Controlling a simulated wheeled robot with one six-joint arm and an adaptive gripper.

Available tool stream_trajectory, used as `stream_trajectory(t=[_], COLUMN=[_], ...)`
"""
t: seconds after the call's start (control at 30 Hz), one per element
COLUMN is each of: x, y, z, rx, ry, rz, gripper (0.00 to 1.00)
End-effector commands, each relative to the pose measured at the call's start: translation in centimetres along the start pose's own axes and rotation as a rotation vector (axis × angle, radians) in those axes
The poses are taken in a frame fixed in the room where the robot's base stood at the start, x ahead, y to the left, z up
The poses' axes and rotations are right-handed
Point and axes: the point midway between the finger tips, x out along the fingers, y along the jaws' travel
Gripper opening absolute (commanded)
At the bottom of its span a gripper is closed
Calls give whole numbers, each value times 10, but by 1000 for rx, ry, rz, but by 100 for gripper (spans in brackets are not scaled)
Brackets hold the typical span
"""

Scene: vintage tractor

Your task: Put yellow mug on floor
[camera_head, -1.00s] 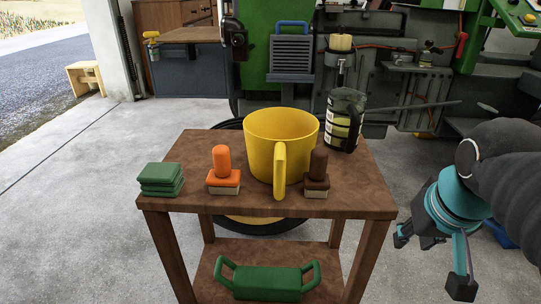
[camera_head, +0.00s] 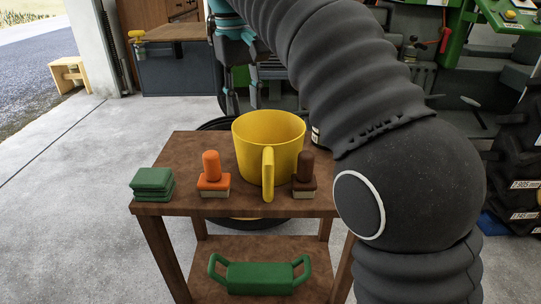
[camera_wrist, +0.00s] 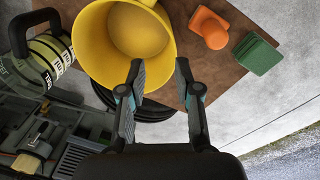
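The large yellow mug (camera_head: 250,142) stands upright on the brown wooden table (camera_head: 190,150), its handle facing the head camera. My gripper (camera_head: 241,100) hangs above and behind the mug's far rim, fingers pointing down. In the wrist view the mug (camera_wrist: 95,45) lies just beyond the fingertips, and I look down into its empty inside. My gripper (camera_wrist: 160,68) is open there, with nothing between its fingers. One finger overlaps the mug's rim in the picture; I cannot tell whether they touch. The concrete floor (camera_head: 70,190) lies around the table.
An orange-handled brush (camera_head: 213,175), a brown-handled brush (camera_head: 304,175) and stacked green pads (camera_head: 153,184) share the tabletop. A labelled dark container (camera_wrist: 45,50) stands near the mug. A green handled object (camera_head: 260,278) lies on the lower shelf. Open floor extends left.

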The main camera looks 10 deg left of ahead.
Motion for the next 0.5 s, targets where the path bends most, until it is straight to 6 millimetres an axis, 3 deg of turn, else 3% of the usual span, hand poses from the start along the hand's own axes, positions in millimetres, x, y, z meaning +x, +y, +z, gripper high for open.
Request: stream_trajectory(t=[0.17, 0.5], x=[6, 58], y=[-7, -6], z=[-4, -3], rx=[-14, -12], ry=[-8, -8], rz=[1, 1], gripper=[33, 33])
